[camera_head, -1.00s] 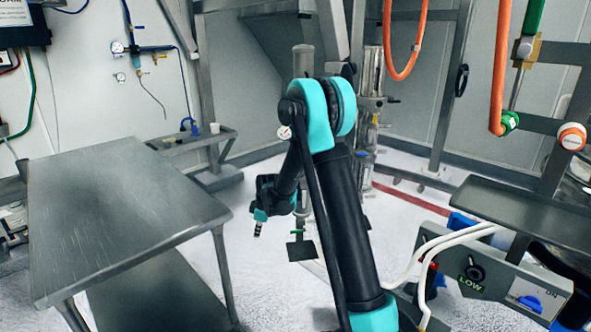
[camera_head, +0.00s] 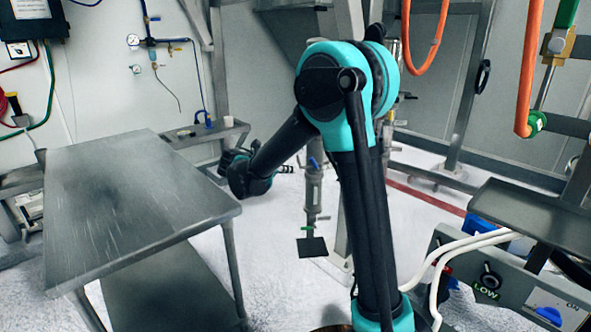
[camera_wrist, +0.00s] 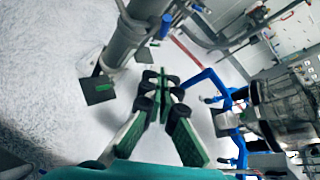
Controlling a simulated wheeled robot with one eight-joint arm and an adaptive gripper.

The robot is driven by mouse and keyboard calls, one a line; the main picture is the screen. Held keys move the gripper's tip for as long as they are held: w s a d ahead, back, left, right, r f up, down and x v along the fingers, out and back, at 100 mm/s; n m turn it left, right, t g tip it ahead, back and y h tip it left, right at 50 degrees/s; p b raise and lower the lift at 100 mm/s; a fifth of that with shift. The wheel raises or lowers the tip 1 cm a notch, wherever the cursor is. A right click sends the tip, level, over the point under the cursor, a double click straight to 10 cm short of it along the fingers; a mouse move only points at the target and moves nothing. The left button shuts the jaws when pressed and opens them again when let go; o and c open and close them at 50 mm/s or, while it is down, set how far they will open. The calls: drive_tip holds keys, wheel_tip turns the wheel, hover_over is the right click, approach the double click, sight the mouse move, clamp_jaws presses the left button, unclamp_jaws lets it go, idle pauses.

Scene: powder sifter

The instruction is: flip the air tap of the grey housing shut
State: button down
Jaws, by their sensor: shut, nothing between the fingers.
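A slim upright grey housing (camera_head: 313,196) with a small blue lever (camera_head: 313,163), apparently its air tap, stands left of my upper arm in the head view. Its top is partly hidden by my arm. A grey cylinder, seemingly the same housing (camera_wrist: 125,40), is at the upper left of the wrist view with a blue lever (camera_wrist: 166,25). I cannot tell the lever's exact setting. My gripper (camera_wrist: 161,77) is shut and empty, its tips close together and apart from the housing. In the head view my gripper's dark body is left of the housing; its fingertips are unclear.
A steel table (camera_head: 120,200) fills the left. A grey control box (camera_head: 495,283) with a black knob and a steel shelf (camera_head: 530,215) are at right. Blue pipework (camera_wrist: 215,85) is right of my fingers in the wrist view. White floor surrounds the housing.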

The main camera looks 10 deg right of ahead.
sight(314, 161)
drive_tip(key=x, duration=0.3)
drive_tip(key=w+r+x, duration=0.1)
drive_tip(key=x, duration=0.3)
drive_tip(key=r+x, duration=0.1)
drive_tip(key=x, duration=0.3)
drive_tip(key=shift+w+d, duration=0.15)
drive_tip(key=shift+w, duration=0.3)
drive_tip(key=shift+d+r+m+y, duration=0.45)
drive_tip(key=shift+m+y, duration=0.05)
drive_tip(key=shift+y, duration=0.3)
drive_tip(key=shift+d+r+m+g+y, duration=0.25)
drive_tip(key=shift+d+y, duration=0.15)
drive_tip(key=shift+y, duration=0.2)
drive_tip(key=shift+d+r+m+g+y, duration=0.15)
drive_tip(key=shift+d+r+m+y, duration=0.1)
drive_tip(key=shift+d+y, duration=0.25)
drive_tip(key=shift+d, duration=0.2)
